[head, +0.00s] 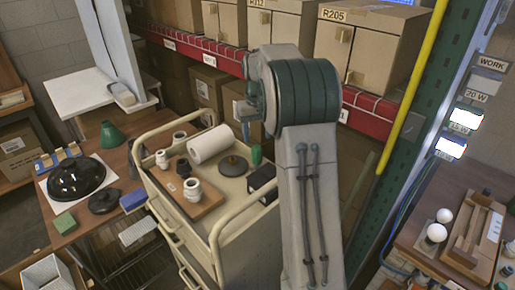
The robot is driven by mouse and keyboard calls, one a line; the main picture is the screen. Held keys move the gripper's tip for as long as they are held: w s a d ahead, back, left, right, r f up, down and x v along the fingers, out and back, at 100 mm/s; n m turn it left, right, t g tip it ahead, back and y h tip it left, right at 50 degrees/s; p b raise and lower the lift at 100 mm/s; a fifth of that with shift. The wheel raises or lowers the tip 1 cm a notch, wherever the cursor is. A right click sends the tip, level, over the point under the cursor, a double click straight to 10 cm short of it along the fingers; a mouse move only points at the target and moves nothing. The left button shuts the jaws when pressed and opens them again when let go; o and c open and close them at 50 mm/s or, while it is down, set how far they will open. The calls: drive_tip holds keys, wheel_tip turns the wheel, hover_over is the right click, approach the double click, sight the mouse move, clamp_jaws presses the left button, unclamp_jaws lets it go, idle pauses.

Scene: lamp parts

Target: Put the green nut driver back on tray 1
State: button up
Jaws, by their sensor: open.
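A small green upright piece (256,156), which may be the green nut driver's handle, shows on the cream cart beside my arm. Its lower end is hard to make out. My gripper (244,128) shows only in part at the left of my arm's big green joint, above the cart. It is open, and I see nothing held in it. A brown wooden tray (205,208) with white fittings lies on the cart. Another wooden tray (456,255) lies on the right-hand table. I cannot read a number on either tray.
The cart (217,235) has raised rims and also carries a white roll (211,144), a dark round base (233,166) and a black box (263,179). A left table holds a black dome (76,178). A green rack post (425,110) stands right of my arm.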

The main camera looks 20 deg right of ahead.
wheel_tip(320, 180, up, 3)
drive_tip(key=shift+r, duration=0.1)
drive_tip(key=s+a+r+t, duration=0.1)
drive_tip(key=s+a+r, duration=0.3)
drive_tip(key=s, duration=0.3)
drive_tip(key=s+a+f+t, duration=0.1)
drive_tip(key=s+a, duration=0.3)
drive_tip(key=s, duration=0.8)
drive_tip(key=s+a+f+n+t, duration=0.1)
drive_tip(key=s+a+f, duration=0.2)
drive_tip(key=s, duration=0.8)
drive_tip(key=shift+s+a+f+t, duration=0.3)
drive_tip(key=shift+s+a+t, duration=0.1)
drive_tip(key=shift+a, duration=0.1)
